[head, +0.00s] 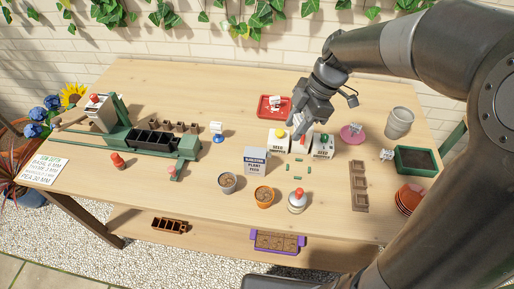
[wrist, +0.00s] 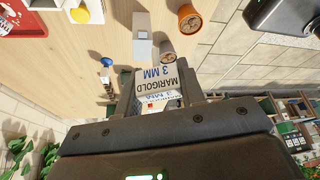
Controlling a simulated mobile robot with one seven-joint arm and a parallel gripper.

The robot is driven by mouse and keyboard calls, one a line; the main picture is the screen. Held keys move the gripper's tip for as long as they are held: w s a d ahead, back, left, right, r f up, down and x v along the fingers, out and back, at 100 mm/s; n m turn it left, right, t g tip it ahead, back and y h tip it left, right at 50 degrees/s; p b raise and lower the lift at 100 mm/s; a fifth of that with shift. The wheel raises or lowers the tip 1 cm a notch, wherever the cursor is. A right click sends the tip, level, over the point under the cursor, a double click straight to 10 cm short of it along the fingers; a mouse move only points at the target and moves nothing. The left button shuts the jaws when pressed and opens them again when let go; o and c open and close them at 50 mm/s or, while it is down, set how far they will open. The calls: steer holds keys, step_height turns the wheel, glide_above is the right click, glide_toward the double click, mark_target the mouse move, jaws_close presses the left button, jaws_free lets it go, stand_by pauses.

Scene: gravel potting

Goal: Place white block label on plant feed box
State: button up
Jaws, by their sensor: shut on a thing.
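My gripper (head: 299,132) is over the middle of the table, just beside the white seed boxes. In the wrist view its fingers (wrist: 160,95) are shut on a white block label (wrist: 158,76) printed "MARIGOLD 3 MM". The block cannot be made out clearly in the head view. The plant feed box (head: 256,161) stands upright on the table, grey-white with a dark blue band, left of and nearer than my gripper. In the wrist view it seems to be the pale box (wrist: 142,40) beyond the held block, apart from it.
White seed boxes (head: 278,141) and (head: 322,146) stand close to my gripper. A grey pot (head: 227,182), an orange pot (head: 264,195) and a red-topped bottle (head: 297,201) stand near the plant feed box. Small green pieces lie right of it. A red tray (head: 264,108) lies behind.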

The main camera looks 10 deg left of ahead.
steer(key=a+f, duration=0.2)
steer(key=a, duration=0.1)
steer(key=a+f, duration=0.2)
steer(key=a, duration=0.1)
steer(key=a+f, duration=0.2)
steer(key=a, duration=0.2)
steer(key=shift+w+a+f, duration=0.1)
steer(key=shift+w, duration=0.2)
steer(key=shift+f, duration=2.05)
steer(key=shift+f, duration=0.15)
steer(key=o, duration=1)
steer(key=shift+c, duration=0.2)
